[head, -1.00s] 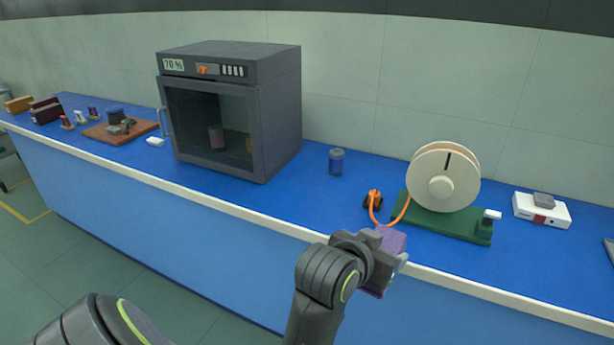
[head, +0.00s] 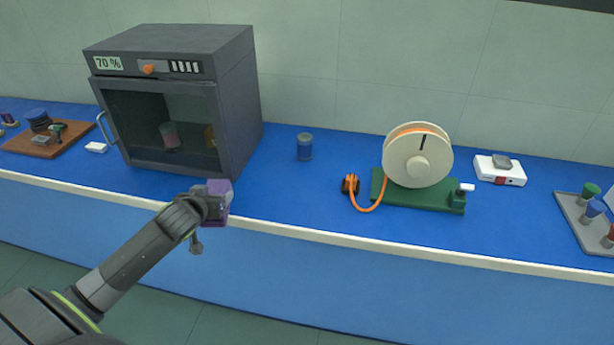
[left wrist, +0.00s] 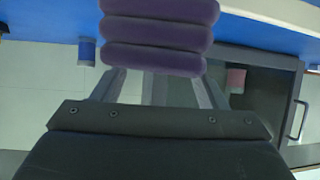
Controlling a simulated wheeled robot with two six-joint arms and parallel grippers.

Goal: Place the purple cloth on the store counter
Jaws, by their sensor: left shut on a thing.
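The purple cloth (head: 219,200) is a small folded bundle held in my left gripper (head: 212,203). In the left wrist view the cloth (left wrist: 158,35) shows as stacked purple folds between the fingers. The gripper is shut on it. In the head view it appears at the front edge of the blue-topped counter (head: 290,205), in front of the dark cabinet's right side. I cannot tell whether the cloth touches the counter. My right gripper is not in view.
The dark cabinet (head: 240,110) with a glass door stands behind the gripper. A blue jar (head: 305,147) stands right of it, then an orange-cord spool (head: 417,158) on a green base. A white box (head: 499,174) and a grey tray (head: 570,222) are farther right. Blue surface between cabinet and spool is mostly clear.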

